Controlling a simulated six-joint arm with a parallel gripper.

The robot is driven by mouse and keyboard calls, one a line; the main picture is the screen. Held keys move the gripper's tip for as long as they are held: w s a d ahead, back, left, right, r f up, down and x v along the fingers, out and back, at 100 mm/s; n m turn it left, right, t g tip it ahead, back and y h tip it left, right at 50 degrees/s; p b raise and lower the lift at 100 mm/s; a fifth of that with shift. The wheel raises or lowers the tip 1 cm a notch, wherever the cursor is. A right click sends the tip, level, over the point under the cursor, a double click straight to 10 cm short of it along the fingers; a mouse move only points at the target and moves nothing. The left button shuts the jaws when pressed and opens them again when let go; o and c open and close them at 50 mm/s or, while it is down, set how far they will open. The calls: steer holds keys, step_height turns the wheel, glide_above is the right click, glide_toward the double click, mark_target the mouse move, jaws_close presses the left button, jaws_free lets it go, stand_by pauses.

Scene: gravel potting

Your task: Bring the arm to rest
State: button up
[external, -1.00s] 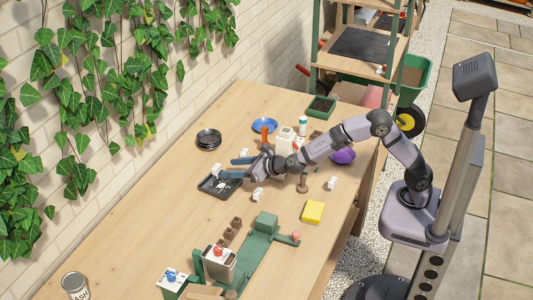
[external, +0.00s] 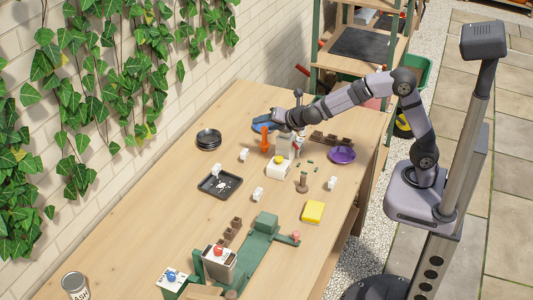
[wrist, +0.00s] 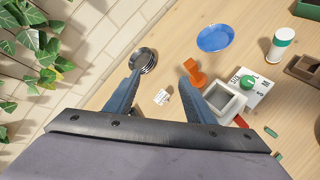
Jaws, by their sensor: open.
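My gripper (external: 262,122) is raised above the back part of the wooden table (external: 130,215). In the wrist view its two blue fingers (wrist: 157,95) are spread apart with nothing between them but a small white block on the table below. My arm reaches from its base at the right, with the elbow high. The gripper hides part of the blue bowl in the external view; the bowl (wrist: 215,38) shows clear in the wrist view.
Near the gripper stand an orange object (external: 265,139) and a white container (external: 283,148). A black tray (external: 208,190), stacked dark dishes (external: 208,139), a purple bowl (external: 341,155) and a yellow block (external: 313,212) lie around. A green fixture (external: 255,250) is at the front.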

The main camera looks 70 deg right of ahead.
steer(key=s+d+r+m+g+p, duration=0.3)
steer(key=s+d+m+p, duration=0.1)
steer(key=s+m+p, duration=0.4)
steer(key=s+d+r+m+g+p, duration=0.3)
steer(key=s+d+m+p, duration=0.15)
steer(key=s, duration=0.65)
steer(key=s+a+r+m+g+y+p, duration=0.2)
steer(key=s+m+p, duration=0.3)
steer(key=s, duration=0.3)
steer(key=s+a+r+m+g+y+p, duration=0.2)
steer(key=s+r+m+p, duration=0.1)
steer(key=s+m+p, duration=0.3)
steer(key=shift+s, duration=1.15)
